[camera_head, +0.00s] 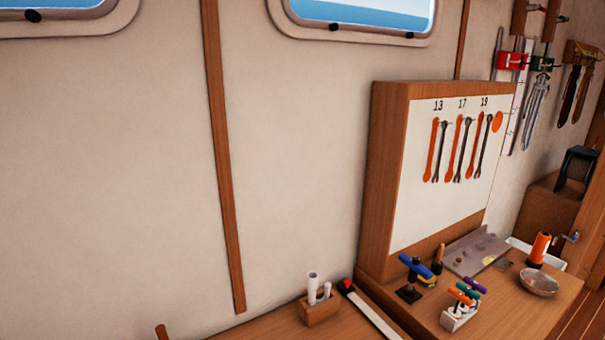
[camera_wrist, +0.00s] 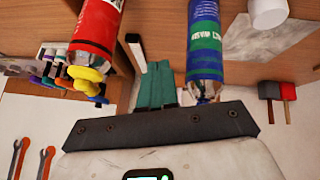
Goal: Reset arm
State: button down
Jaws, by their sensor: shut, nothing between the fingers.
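My gripper (camera_wrist: 155,75) shows in the wrist view as two teal fingers lying together beyond a dark bar. It is shut and holds nothing. The head view does not show my gripper or arm. In the wrist view, a red can (camera_wrist: 97,30) with a yellow knob is left of the fingers. A blue and green can (camera_wrist: 204,42) is to their right. Both look close to the fingers, but I cannot tell whether anything touches.
A white tool board (camera_head: 440,200) with several wrenches stands on the wooden bench (camera_head: 495,325). A small rack with coloured handles (camera_head: 460,312), an orange cylinder (camera_head: 538,248) and a glass bowl (camera_head: 540,283) stand before it. The wall (camera_head: 100,180) at left is bare.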

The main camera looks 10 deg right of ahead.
jog(key=s+a+f+m+g+b, duration=0.1)
jog(key=s+a+f+m+g, duration=0.2)
jog(key=s+f, duration=0.5)
jog(key=s+a+f+m+g+h+b, duration=0.1)
jog(key=s+a+f+m+g+b, duration=0.1)
jog(key=s+f, duration=0.6)
jog(key=s+a+m+g, duration=0.1)
jog(key=s, duration=0.4)
jog(key=shift+a+f+m, duration=0.2)
jog(key=shift+a+m, duration=0.1)
jog(key=shift+a, duration=0.05)
